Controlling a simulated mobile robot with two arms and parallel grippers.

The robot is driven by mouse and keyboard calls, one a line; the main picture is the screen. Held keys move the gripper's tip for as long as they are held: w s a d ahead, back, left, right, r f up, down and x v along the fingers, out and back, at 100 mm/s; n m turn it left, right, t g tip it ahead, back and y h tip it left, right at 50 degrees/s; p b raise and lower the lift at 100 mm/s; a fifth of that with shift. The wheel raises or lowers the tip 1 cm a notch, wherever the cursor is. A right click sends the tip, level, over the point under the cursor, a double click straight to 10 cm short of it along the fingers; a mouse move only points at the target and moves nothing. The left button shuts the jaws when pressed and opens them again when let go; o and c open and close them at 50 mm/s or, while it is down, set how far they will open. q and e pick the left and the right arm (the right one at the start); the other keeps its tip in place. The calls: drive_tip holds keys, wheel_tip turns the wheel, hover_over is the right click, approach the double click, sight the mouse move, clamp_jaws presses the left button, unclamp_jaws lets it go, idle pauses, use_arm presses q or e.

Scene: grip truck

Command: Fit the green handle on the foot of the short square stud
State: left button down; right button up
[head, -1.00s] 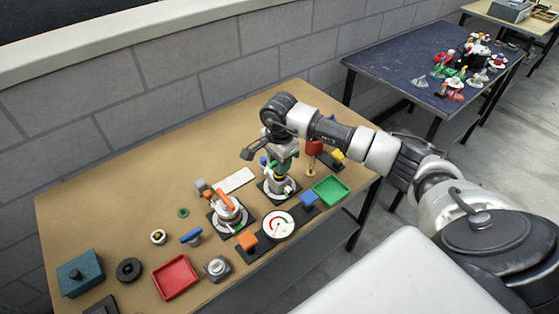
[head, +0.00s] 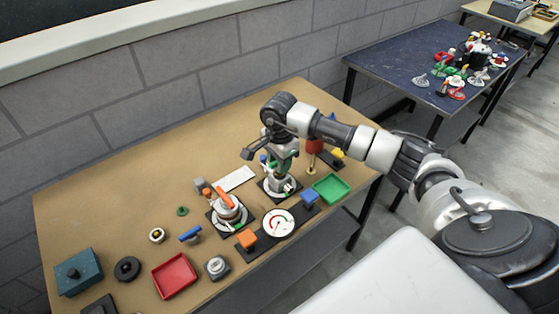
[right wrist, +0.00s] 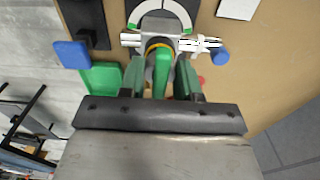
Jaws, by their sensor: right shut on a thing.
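My right gripper (head: 283,160) points down over a round grey fixture (head: 281,187) on a dark base, at the right part of the brown table. In the right wrist view, my right gripper (right wrist: 160,75) is shut on the green handle (right wrist: 162,68), which shows between its dark green fingers. The handle's far end is close to the fixture's yellow-ringed middle (right wrist: 158,44); I cannot tell whether they touch. White side pipes (right wrist: 205,44) stick out from this fixture. The short square stud is not clearly visible. My left gripper is not in view.
A second fixture with an orange handle (head: 225,198) stands to the left. A white dial (head: 278,224), a green tray (head: 331,188) and a blue block (head: 309,198) are close by. A red tray (head: 175,276) and a teal box (head: 78,272) are at left. The table's back left is clear.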

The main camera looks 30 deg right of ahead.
drive_tip(key=shift+f+b, duration=0.5)
drive_tip(key=shift+b, duration=0.2)
idle(0.9)
drive_tip(key=o, duration=1.4)
drive_tip(key=shift+c, duration=0.2)
drive_tip(key=shift+r+p, duration=2.2)
drive_tip(key=shift+r, duration=1.6)
